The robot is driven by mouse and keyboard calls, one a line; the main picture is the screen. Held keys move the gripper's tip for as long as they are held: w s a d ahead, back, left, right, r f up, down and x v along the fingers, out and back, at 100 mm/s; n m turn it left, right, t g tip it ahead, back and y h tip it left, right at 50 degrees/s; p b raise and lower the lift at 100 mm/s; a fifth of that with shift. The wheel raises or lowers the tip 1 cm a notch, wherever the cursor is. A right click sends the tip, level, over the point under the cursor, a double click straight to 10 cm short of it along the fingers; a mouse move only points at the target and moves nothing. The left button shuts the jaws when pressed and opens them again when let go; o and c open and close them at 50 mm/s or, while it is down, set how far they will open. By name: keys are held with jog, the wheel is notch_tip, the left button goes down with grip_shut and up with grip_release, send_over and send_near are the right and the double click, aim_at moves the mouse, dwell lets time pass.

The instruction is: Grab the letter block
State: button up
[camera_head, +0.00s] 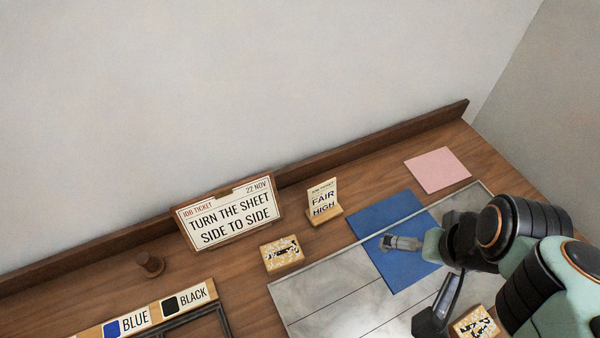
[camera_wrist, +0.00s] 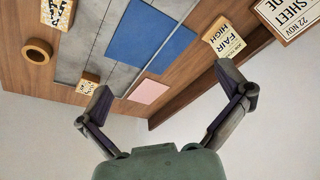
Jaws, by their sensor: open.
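Tan blocks with black-and-white printed tops lie on the bench. One (camera_head: 282,253) lies in front of the job ticket sign in the head view. Another (camera_head: 475,323) is at the lower right, partly hidden by my arm. In the wrist view, one block (camera_wrist: 57,13) is at the top left, and another (camera_wrist: 88,82) is just behind my left-hand finger. I cannot tell which is the letter block. My gripper (camera_head: 408,284) is open and empty above the press bed; its fingers also spread wide in the wrist view (camera_wrist: 163,80).
A grey bed (camera_head: 345,302) carries a blue sheet (camera_head: 412,276); a pink sheet (camera_head: 437,170) lies behind it. A job ticket sign (camera_head: 230,211) and a FAIR HIGH card (camera_head: 323,202) stand near the back ledge. A colour-labelled rack (camera_head: 190,300) is at lower left, near a wooden peg (camera_head: 149,263).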

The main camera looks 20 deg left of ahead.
jog(key=w+a+f+n, duration=0.1)
jog(key=w+a, duration=0.3)
jog(key=w, duration=0.3)
jog(key=n+g, duration=0.3)
jog(key=n, duration=0.4)
send_over(282, 252)
jog(key=shift+h, duration=0.3)
notch_tip(282, 252, down, 19)
jog(key=shift+a+f, duration=0.1)
jog(key=shift+f, duration=0.15)
notch_tip(282, 252, down, 6)
jog(key=c, duration=0.9)
